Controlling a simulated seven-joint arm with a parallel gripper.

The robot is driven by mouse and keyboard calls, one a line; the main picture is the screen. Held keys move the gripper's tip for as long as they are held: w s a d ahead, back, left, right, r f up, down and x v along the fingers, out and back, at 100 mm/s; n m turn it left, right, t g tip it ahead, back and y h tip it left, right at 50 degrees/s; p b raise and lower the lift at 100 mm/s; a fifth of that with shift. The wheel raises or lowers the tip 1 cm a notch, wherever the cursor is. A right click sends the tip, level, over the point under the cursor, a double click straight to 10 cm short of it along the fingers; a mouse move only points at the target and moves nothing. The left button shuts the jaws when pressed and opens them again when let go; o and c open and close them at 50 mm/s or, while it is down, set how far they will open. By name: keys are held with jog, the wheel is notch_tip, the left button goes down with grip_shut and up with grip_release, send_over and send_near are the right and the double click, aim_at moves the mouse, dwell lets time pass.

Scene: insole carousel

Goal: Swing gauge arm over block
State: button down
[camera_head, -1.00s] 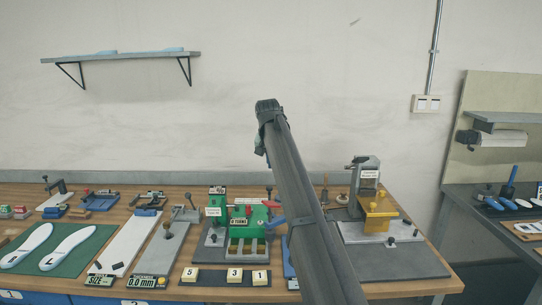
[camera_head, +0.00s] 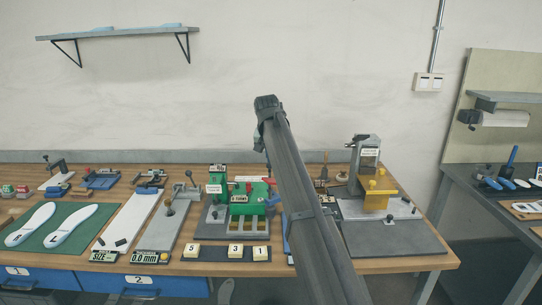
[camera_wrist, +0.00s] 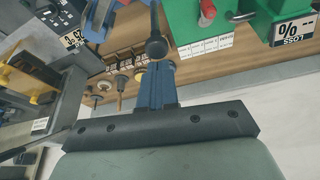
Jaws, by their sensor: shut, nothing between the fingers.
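My gripper (camera_wrist: 157,83) shows in the wrist view as blue fingers pressed together, shut and empty. In the head view it is hidden behind my arm. A black ball knob on a dark lever (camera_wrist: 156,46) lies right at the fingertips in the wrist view; whether they touch I cannot tell. The lever is beside a green machine (camera_wrist: 190,22), also seen in the head view (camera_head: 246,187). I cannot tell for sure whether this lever is the gauge arm. A grey gauge plate with a 0.0 mm readout (camera_head: 144,256) stands left of the green machine. The block is not clearly identifiable.
Numbered tiles 5, 3 and 1 (camera_head: 233,251) lie before the green machine. A grey-and-yellow press (camera_head: 374,195) stands to the right. White insoles (camera_head: 72,226) lie on a green mat at left.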

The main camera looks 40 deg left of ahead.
jog(key=shift+s+d+n+g+y, duration=0.35)
jog(key=shift+s+d+n, duration=0.6)
jog(key=shift+n, duration=0.45)
jog(key=d+n, duration=0.1)
jog(key=s+d+n, duration=0.1)
jog(key=n, duration=0.1)
jog(key=d+n+g+y, duration=0.1)
jog(key=shift+s+d, duration=0.1)
jog(key=shift+s, duration=0.3)
jog(key=shift+s+d+n+g, duration=0.15)
jog(key=shift+d+n+g, duration=0.2)
jog(key=shift+d+n, duration=0.4)
jog(key=shift+s+d, duration=0.1)
jog(key=shift+d, duration=0.8)
